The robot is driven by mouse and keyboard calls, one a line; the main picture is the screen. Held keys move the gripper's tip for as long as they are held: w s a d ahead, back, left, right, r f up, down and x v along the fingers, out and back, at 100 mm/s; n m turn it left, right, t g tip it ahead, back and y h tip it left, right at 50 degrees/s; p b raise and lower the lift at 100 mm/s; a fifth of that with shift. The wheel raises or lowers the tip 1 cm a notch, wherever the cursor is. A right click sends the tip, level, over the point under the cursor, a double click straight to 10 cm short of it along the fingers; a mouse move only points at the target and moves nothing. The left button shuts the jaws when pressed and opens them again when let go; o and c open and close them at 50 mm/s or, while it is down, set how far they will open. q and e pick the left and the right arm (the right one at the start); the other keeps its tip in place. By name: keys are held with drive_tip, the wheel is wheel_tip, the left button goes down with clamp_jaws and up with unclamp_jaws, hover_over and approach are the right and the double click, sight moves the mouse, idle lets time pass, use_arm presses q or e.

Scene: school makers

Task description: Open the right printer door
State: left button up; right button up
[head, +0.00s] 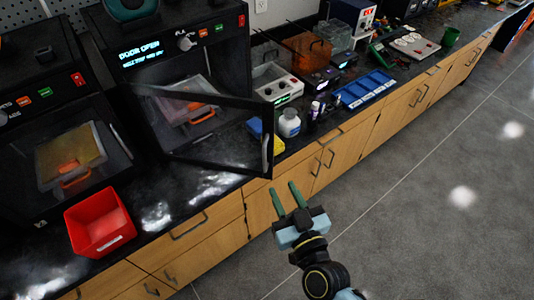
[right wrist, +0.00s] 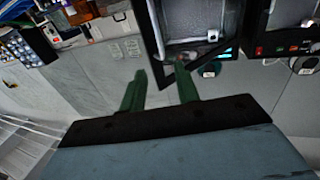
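The right printer (head: 178,50) stands on the counter, and its display reads "DOOR OPEN". Its dark-framed glass door (head: 222,98) stands swung out over the counter towards its front edge, with a handle (head: 267,152) near the free edge. A tray with an orange grip shows inside. My right gripper (head: 284,194) is in front of the counter, below and apart from the door's free edge. Its two green fingers are spread with nothing between them, also in the right wrist view (right wrist: 160,72). My left gripper is not in view.
A left printer (head: 72,150) stands beside it with its door shut. A red bin (head: 99,222) sits at the counter's front edge. The floor at right is clear.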

sight(265, 155)
drive_tip(key=x, duration=1.1)
drive_tip(key=shift+w+a+f, duration=0.1)
drive_tip(key=shift+w, duration=0.15)
drive_tip(key=shift+c, duration=0.2)
clamp_jaws()
